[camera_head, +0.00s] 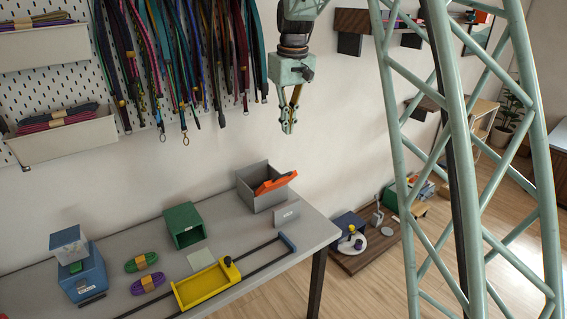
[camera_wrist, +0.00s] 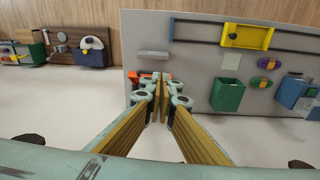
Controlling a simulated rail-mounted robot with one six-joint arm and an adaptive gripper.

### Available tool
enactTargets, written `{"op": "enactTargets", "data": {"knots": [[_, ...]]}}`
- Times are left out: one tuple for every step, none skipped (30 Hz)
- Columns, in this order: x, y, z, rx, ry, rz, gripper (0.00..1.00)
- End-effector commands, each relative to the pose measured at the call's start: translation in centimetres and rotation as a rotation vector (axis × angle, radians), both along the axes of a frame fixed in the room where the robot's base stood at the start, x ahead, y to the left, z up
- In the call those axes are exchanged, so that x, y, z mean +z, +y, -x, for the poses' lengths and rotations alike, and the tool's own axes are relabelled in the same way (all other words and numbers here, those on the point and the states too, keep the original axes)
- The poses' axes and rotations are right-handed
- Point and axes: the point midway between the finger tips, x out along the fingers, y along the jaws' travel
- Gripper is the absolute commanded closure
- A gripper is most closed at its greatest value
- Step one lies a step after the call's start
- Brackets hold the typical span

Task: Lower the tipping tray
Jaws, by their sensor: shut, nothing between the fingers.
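An orange tray-like piece (camera_head: 275,184) sits tilted across the top of an open grey box (camera_head: 262,202) at the back right of the grey table; I take it for the tipping tray. It shows partly in the wrist view (camera_wrist: 136,76), beside my fingers, which hide some of it and the box. A yellow tray (camera_head: 207,287) with a dark knob lies on two dark rails nearer the front; it also shows in the wrist view (camera_wrist: 247,36). My gripper (camera_head: 288,128) hangs in the air well above the grey box, pointing down, shut and empty, touching nothing.
Cords (camera_head: 180,60) hang from the pegboard left of my gripper. Air around my gripper is clear.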

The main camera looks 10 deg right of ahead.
Motion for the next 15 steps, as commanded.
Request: {"op": "enactTargets", "data": {"knots": [[-0.4,0.0,-0.9,0.004,0.005,0.000,1.00],[-0.6,0.0,-1.5,0.007,0.007,0.000,1.00],[-1.1,0.0,-2.1,0.012,0.010,0.001,1.00],[-1.3,0.0,-2.6,0.016,0.013,0.001,1.00],[-1.6,0.0,-3.2,0.019,0.014,0.001,1.00],[-2.0,0.0,-3.8,0.024,0.017,0.000,1.00],[-2.4,0.0,-4.3,0.027,0.019,0.000,1.00],[-2.7,0.0,-4.8,0.030,0.021,0.000,1.00],[-3.1,0.0,-5.4,0.034,0.025,0.001,1.00],[-3.5,0.0,-5.9,0.037,0.027,0.001,1.00],[-3.8,0.0,-6.4,0.040,0.028,0.000,1.00],[-4.3,0.0,-6.9,0.045,0.031,0.001,1.00],[-4.7,-0.1,-7.4,0.048,0.033,0.000,1.00],[-5.0,-0.1,-7.8,0.051,0.035,0.001,1.00],[-5.5,-0.1,-8.4,0.055,0.039,0.001,1.00]]}}
